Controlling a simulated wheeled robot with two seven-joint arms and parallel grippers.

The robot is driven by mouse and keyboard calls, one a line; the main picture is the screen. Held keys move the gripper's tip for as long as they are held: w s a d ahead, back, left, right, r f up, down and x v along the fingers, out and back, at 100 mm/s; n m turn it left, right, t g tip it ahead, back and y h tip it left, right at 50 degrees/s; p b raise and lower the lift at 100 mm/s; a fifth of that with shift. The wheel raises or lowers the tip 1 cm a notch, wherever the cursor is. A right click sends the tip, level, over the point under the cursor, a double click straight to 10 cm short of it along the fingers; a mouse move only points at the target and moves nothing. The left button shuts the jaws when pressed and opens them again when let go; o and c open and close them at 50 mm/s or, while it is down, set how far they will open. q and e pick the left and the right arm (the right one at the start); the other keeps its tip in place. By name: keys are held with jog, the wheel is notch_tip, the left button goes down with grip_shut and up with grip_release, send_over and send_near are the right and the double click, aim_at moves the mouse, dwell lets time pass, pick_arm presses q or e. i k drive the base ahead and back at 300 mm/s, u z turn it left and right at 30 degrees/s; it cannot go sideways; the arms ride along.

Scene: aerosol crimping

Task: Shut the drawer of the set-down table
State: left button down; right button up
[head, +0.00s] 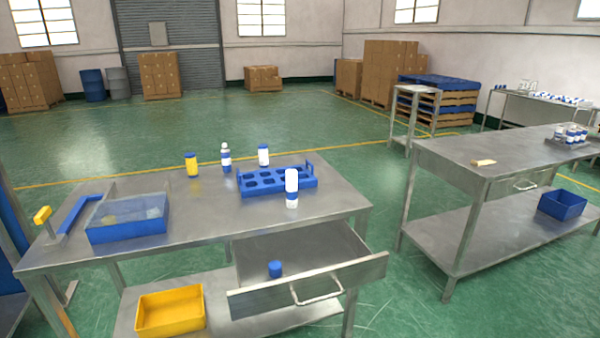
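The set-down table (240,222) is a steel table in the front left of the head view. Its drawer (300,250) is pulled out at the front right, under the tabletop. The drawer's front panel (245,300) bears a bar handle (318,290) facing me. A small blue cylinder (275,269) stands inside the drawer. The back of the drawer is hidden under the tabletop. Neither of my grippers shows in this view.
On the tabletop are a blue rack (278,180), white bottles (292,188), a yellow can (191,165) and a blue bin (128,219). A yellow bin (170,311) sits on the lower shelf. Another steel table (500,150) stands right, with clear green floor (400,285) between.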

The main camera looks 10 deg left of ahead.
aim_at(321, 261)
jog(key=u, duration=0.3)
jog(key=k, duration=0.4)
jog(key=u, duration=1.15)
jog(key=i, duration=0.7)
jog(key=z, duration=0.55)
